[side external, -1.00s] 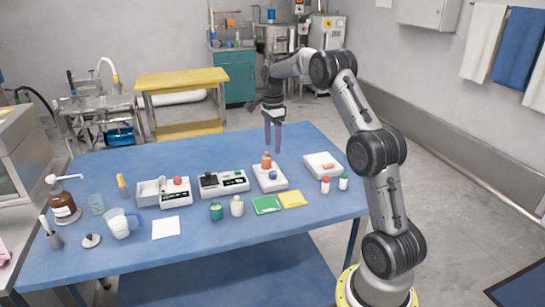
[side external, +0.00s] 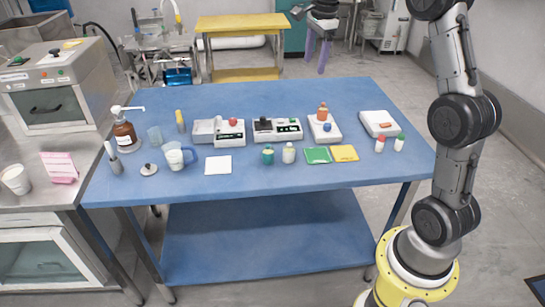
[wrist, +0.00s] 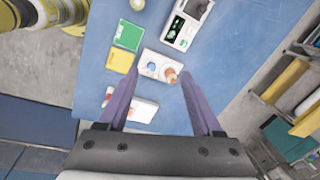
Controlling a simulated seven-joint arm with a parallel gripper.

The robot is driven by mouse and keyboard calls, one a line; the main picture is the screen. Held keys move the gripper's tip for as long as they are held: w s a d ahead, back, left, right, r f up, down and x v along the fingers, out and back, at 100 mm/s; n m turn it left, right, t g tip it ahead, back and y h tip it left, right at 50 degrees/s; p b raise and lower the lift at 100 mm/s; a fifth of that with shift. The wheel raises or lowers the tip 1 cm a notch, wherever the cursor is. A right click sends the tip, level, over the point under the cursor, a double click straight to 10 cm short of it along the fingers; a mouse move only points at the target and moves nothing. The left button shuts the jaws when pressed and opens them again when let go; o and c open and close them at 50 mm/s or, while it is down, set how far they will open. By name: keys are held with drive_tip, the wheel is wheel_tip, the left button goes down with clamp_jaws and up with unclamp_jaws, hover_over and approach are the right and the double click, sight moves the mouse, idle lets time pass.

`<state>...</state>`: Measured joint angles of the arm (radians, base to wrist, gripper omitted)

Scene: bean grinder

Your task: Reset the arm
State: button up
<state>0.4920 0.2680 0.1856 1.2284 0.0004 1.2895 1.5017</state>
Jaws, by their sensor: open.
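My gripper (side external: 315,60) is open and empty, with two purple fingers pointing down. In the side external view it appears just beyond the back edge of the blue table (side external: 270,100), at the top of the picture. In the wrist view my gripper (wrist: 160,75) has its fingers spread apart with nothing between them. Past the fingertips lies a white device (wrist: 150,62) bearing an orange-capped and a blue-capped item. The same device (side external: 332,135) stands right of centre on the table. My upper arm is cut off by the picture's top edge.
White machines (side external: 277,130) and (side external: 218,133) stand mid-table. A white box (side external: 379,123) stands right. The table's back strip is clear.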

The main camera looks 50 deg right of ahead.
drive_tip(key=s+a+r+n+t, duration=0.1)
drive_tip(key=s+a+r+n, duration=0.4)
drive_tip(key=a, duration=0.4)
drive_tip(key=s+a+r+n+t, duration=0.2)
drive_tip(key=s+a+n, duration=0.1)
drive_tip(key=s+a, duration=0.45)
drive_tip(key=s+a+f+n+y, duration=0.1)
drive_tip(key=s+a+f+n, duration=0.5)
drive_tip(key=s+f+n, duration=0.5)
drive_tip(key=s+n, duration=0.2)
drive_tip(key=n, duration=0.1)
drive_tip(key=shift+s+a+n+t, duration=0.2)
drive_tip(key=shift+s+n+t, duration=0.2)
